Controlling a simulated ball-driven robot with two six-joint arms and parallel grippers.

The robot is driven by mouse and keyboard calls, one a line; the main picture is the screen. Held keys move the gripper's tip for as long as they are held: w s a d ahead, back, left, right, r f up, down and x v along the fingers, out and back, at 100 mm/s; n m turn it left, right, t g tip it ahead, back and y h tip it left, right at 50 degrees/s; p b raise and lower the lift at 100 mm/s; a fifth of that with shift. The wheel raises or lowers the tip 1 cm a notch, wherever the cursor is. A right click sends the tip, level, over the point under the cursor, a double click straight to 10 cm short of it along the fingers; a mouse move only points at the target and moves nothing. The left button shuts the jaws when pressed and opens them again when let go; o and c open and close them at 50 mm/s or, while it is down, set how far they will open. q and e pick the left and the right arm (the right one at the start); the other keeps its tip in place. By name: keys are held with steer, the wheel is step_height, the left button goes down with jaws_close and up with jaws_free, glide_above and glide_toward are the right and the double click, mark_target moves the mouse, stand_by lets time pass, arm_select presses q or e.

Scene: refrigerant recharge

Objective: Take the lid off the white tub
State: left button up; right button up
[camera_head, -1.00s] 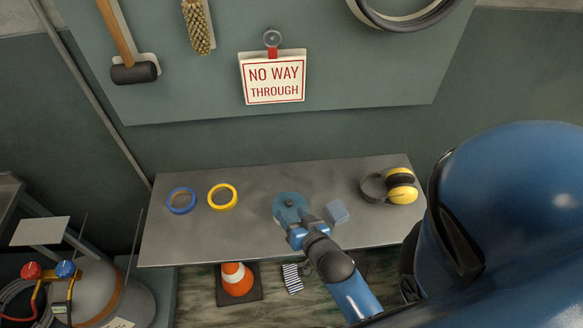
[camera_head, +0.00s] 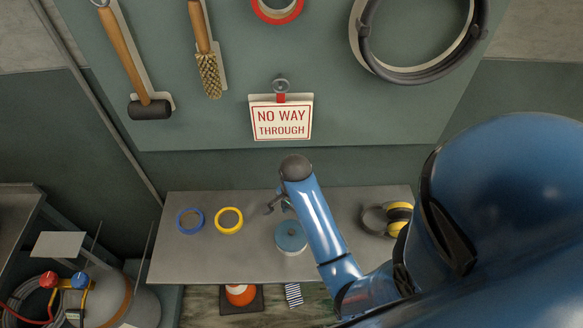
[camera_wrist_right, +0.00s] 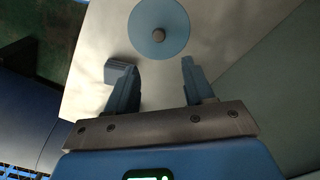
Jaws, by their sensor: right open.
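The tub (camera_head: 291,249) stands on the grey bench, and little of its pale side shows below its round blue lid (camera_head: 290,237). The lid is on the tub. My right gripper (camera_head: 279,203) is partly hidden by my arm in the head view, above the bench by the lid's far side. In the wrist view the right gripper (camera_wrist_right: 158,80) is open and empty, with the lid ahead of its fingertips. My left gripper is not in view.
Blue tape (camera_head: 179,222) and yellow tape (camera_head: 229,209) lie left on the bench (camera_head: 200,262). Yellow earmuffs (camera_head: 398,212) lie right. A sign (camera_head: 282,120) hangs on the wall. An orange cone (camera_head: 240,296) is below.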

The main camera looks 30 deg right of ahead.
glide_above(292, 231)
steer(key=f, duration=0.4)
steer(key=shift+d+f, duration=0.25)
steer(key=shift+d, duration=0.05)
steer(key=shift+a+f+p, duration=0.1)
steer(key=shift+f+p, duration=0.3)
steer(key=shift+f, duration=0.25)
steer(key=f, duration=0.3)
steer(key=shift+a+f+p, duration=0.3)
steer(key=shift+f+p, duration=0.1)
steer(key=shift+f, duration=0.3)
jaws_close()
steer(key=shift+r, duration=0.15)
